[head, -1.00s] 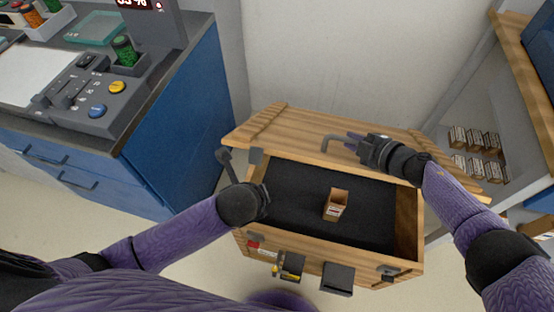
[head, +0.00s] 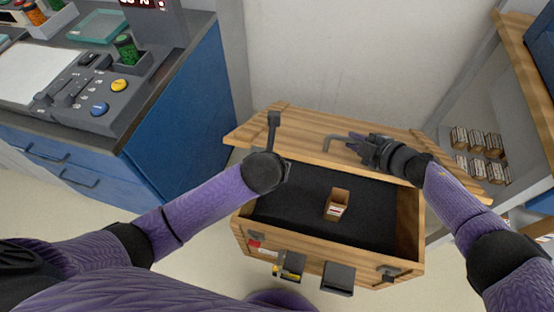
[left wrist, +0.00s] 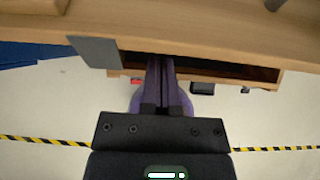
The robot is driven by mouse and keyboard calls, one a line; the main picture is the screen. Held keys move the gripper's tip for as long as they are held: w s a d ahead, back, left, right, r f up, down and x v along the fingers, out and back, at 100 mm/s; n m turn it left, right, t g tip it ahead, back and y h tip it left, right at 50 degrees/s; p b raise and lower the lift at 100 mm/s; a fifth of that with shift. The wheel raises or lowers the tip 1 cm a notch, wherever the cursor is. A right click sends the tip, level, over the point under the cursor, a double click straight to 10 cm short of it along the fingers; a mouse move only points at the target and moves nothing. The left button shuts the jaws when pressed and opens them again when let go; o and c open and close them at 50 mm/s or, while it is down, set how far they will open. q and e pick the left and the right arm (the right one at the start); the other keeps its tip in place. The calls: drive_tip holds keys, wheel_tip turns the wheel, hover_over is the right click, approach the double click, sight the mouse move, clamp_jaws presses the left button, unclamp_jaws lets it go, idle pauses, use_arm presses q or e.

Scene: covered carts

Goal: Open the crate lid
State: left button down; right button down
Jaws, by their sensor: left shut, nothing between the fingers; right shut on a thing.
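The wooden crate (head: 410,225) stands open in the head view, with a dark lining and a small brown box (head: 337,204) inside. Its plank lid (head: 290,132) is raised and tilted back on the far side. A grey bent handle (head: 329,143) is on the lid. My right gripper (head: 357,142) is shut on the handle; its fingers partly hide it. My left gripper (head: 273,122) is shut and empty, over the left part of the lid. Its closed fingers (left wrist: 160,75) show in the left wrist view, below the lid's wooden edge; touching or apart is unclear.
A blue cabinet (head: 185,125) with a control panel (head: 100,95) stands at left. A wall is behind the lid. A shelf with small boxes (head: 478,143) is at right. Latches (head: 338,278) hang on the crate's front. Yellow-black floor tape (left wrist: 45,140) shows in the left wrist view.

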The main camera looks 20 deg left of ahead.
use_arm(q)
drive_tip(key=shift+w+r, duration=0.25)
drive_tip(key=shift+r, duration=0.15)
